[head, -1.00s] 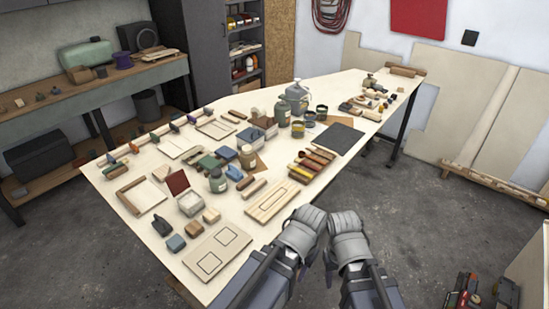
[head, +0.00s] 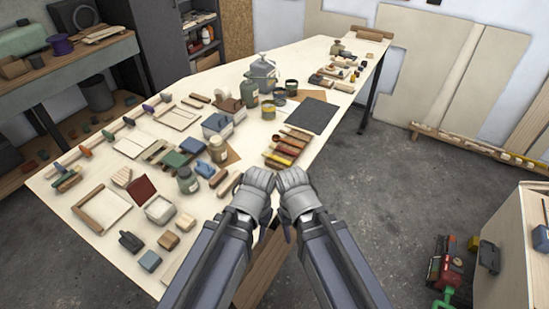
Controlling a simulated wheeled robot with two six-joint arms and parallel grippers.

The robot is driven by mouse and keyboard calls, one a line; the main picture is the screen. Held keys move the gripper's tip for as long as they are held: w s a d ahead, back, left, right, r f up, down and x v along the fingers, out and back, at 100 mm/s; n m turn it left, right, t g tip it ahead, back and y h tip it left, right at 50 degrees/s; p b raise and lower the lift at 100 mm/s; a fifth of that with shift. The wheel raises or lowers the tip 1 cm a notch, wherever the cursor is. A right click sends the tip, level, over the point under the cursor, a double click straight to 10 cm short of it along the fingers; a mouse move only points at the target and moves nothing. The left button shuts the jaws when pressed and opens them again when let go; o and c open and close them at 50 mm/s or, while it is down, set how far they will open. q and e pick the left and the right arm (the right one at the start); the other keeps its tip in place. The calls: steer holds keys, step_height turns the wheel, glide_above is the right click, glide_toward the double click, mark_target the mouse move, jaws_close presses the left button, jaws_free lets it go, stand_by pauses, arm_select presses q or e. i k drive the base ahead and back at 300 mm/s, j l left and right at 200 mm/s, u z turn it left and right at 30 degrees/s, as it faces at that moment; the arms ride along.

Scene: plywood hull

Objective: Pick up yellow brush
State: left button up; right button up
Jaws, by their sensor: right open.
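Several brushes with wooden handles and coloured parts lie side by side in a shallow wooden tray (head: 267,164) near the table's right edge. One of them looks like the yellow brush (head: 284,151), between red and darker ones; it is small in the head view. Neither gripper touches a brush.
The long table (head: 93,254) holds bottles, boxes and blocks left of the brushes. A dark flat sheet (head: 311,116) lies behind them. A pale cabinet (head: 508,254) with red and green tools beside it stands at the right. Open floor lies between table and cabinet.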

mark_target(265, 153)
steer(key=i+l+u, duration=0.15)
steer(key=l+u, duration=0.2)
steer(key=i+l+u, duration=0.15)
steer(key=l+u, duration=0.15)
steer(key=l, duration=0.15)
steer(key=l+u, duration=0.35)
steer(key=i+l+u, duration=0.1)
steer(key=l+u, duration=0.25)
steer(key=l, duration=0.2)
